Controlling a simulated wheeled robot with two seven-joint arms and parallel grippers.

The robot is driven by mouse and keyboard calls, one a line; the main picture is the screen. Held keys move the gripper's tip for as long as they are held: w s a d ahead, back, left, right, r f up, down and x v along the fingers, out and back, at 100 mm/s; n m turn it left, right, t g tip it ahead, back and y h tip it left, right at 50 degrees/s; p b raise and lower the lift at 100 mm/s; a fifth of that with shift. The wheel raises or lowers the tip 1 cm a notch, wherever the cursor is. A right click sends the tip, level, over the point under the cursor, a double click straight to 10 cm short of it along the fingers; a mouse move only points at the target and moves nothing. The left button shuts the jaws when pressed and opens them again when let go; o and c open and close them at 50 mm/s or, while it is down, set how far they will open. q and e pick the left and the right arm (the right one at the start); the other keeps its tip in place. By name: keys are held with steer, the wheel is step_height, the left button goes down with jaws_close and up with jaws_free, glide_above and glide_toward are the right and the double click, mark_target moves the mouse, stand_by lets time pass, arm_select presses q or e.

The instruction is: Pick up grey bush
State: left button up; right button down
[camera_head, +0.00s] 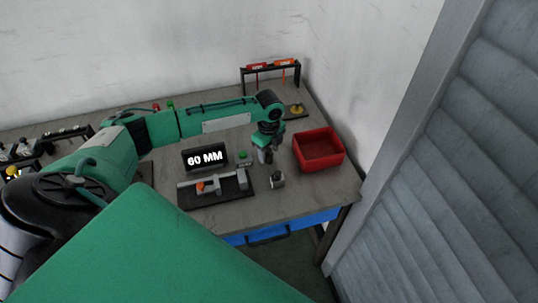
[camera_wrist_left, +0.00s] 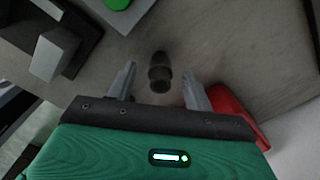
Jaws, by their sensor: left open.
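The grey bush (camera_wrist_left: 159,73) is a small dark grey stepped cylinder in the left wrist view. It stands on the table just beyond and between the two fingers, apart from both. My left gripper (camera_wrist_left: 160,88) is open and empty, pointing down at the bush. In the head view my left gripper (camera_head: 266,156) is low over the table, left of the red bin, and its fingers largely hide the bush. My right gripper is not in view.
A red bin (camera_head: 301,157) stands close on the right. A small grey block (camera_head: 278,182) lies just in front. A gauge fixture on a black base (camera_head: 216,201) and a "60 MM" display (camera_head: 205,157) are to the left. A tool rack (camera_head: 270,68) stands behind.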

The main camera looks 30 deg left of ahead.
arm_select(q)
jaws_close()
steer(key=shift+r, duration=0.2)
